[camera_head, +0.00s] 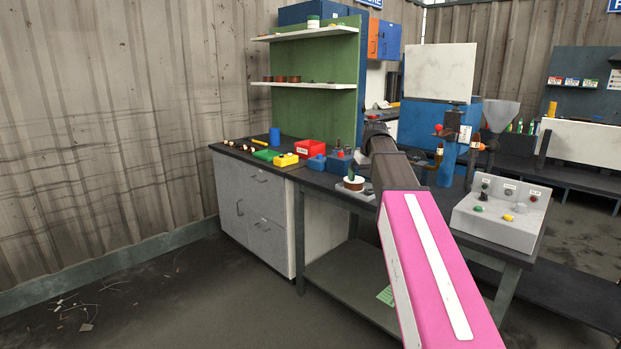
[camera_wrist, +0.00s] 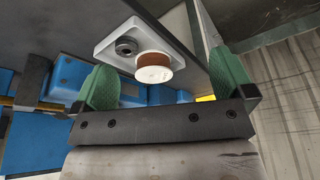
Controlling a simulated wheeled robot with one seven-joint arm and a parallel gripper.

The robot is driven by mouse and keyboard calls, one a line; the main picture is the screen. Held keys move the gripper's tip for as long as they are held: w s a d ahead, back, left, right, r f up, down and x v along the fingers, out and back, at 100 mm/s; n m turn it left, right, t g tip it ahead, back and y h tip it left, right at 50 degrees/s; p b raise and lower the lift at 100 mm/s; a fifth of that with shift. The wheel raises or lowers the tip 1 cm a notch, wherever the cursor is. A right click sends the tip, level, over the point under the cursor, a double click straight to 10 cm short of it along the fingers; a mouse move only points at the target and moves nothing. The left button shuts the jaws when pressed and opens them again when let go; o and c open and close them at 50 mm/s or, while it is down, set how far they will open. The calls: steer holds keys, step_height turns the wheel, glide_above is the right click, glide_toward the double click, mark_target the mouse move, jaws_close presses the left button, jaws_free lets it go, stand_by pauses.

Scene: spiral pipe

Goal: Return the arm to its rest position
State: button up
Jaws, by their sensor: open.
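My arm (camera_head: 428,255), with a pink cover and a white stripe, reaches from the bottom right over the dark workbench (camera_head: 325,188). In the head view its far end hides most of my gripper. In the wrist view my gripper (camera_wrist: 166,84) shows two green fingers spread wide apart, with nothing held between them. A brown spool with a white end (camera_wrist: 155,68) sits on a pale plate (camera_wrist: 112,52) beyond the fingertips. It lies between the fingers in the picture, and no contact shows. The spool also appears in the head view (camera_head: 353,183), just left of the arm.
Red (camera_head: 310,149), yellow (camera_head: 286,160) and blue bins stand on the bench left of the arm. A grey control box (camera_head: 502,213) with buttons stands to its right. A blue apparatus with a funnel (camera_head: 497,115) is behind. Floor at left is mostly open.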

steer(key=s+f+m+g, duration=0.1)
steer(key=s+f, duration=0.7)
steer(key=f, duration=0.4)
steer(key=s+f+m+g, duration=0.1)
steer(key=s+f, duration=0.8)
steer(key=f, duration=0.3)
steer(key=s+f+m+g+h, duration=0.1)
steer(key=s+f, duration=0.8)
steer(key=f, duration=0.3)
steer(key=shift+a+f, duration=0.3)
steer(key=shift+a, duration=0.15)
steer(key=shift+s, duration=0.1)
